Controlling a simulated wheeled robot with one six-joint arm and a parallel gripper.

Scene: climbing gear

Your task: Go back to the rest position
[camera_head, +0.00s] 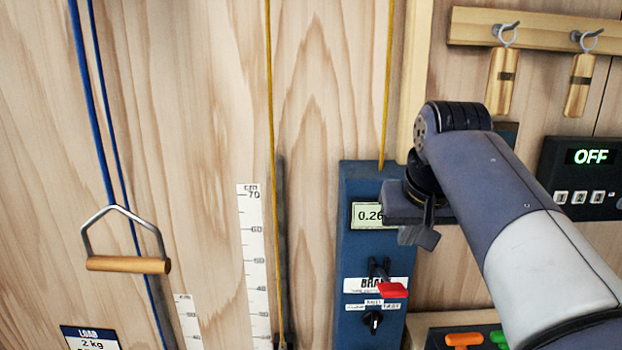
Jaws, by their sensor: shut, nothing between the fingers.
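My gripper (420,236) is at the end of my arm, right of the picture's middle. It is shut and empty. It shows in front of the upper right part of a blue box (350,255) and covers part of that box's display (366,215), which reads about 0.26. I cannot tell how far the gripper is from the box. My arm reaches in from the lower right and hides part of the panel behind it.
A wooden-barred handle (128,265) hangs on blue rope at left. A ruler (255,260) stands beside a yellow cord (271,130). The box carries a red lever (392,290). Wooden pieces (503,82) hang from hooks at upper right, above a black unit (580,178) showing OFF.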

